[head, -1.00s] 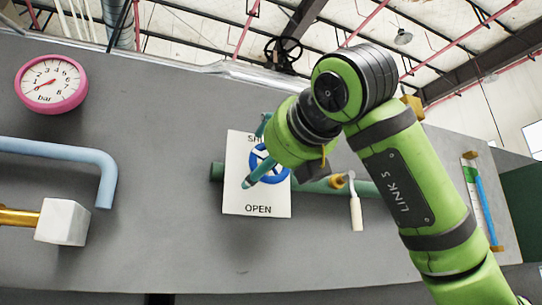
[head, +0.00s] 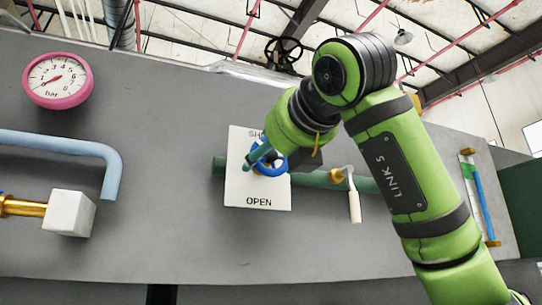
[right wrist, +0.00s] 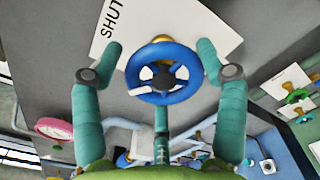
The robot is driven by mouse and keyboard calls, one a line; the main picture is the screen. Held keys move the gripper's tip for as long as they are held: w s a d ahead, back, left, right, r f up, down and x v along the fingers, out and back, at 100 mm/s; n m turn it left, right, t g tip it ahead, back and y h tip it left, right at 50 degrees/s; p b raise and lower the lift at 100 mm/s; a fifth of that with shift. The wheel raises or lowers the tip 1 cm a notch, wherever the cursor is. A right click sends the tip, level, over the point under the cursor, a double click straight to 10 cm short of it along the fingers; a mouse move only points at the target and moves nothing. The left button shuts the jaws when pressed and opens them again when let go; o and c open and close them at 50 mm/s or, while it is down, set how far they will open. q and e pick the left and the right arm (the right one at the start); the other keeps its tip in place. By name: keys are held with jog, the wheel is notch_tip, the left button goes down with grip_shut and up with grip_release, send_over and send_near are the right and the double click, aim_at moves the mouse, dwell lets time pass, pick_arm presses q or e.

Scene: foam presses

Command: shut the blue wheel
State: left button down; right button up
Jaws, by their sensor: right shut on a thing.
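The blue wheel (head: 273,170) is on a green pipe in front of a white plate (head: 240,190) marked SHUT at the top and OPEN at the bottom. My right gripper (head: 259,157) is at the wheel and partly covers it and the word SHUT. In the right wrist view, the wheel (right wrist: 163,96) sits between the two teal fingers of the gripper (right wrist: 160,62), one on each side of the rim. The gripper is shut on the wheel. A small white mark shows at the wheel's left side there. My left gripper is not in view.
A pink gauge (head: 58,81) hangs at the upper left above a light blue pipe (head: 60,145) and a white block (head: 70,213). A white-handled lever (head: 354,205) is right of the wheel on the green pipe (head: 315,179). The grey panel below is clear.

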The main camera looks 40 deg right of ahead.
jog(key=m, duration=0.2)
jog(key=m+b, duration=0.1)
jog(key=m, duration=0.1)
jog(key=m+b, duration=0.1)
jog(key=shift+d+m, duration=0.25)
jog(key=shift+m, duration=0.15)
jog(key=m+b, duration=0.1)
jog(key=m, duration=0.3)
jog(key=shift+m, duration=0.4)
jog(key=shift+c, duration=0.2)
jog(key=o, duration=1.1)
jog(key=shift+w+d+f, duration=0.1)
jog(key=shift+d+f, duration=0.05)
jog(key=shift+d, duration=0.15)
jog(key=shift+a, duration=0.1)
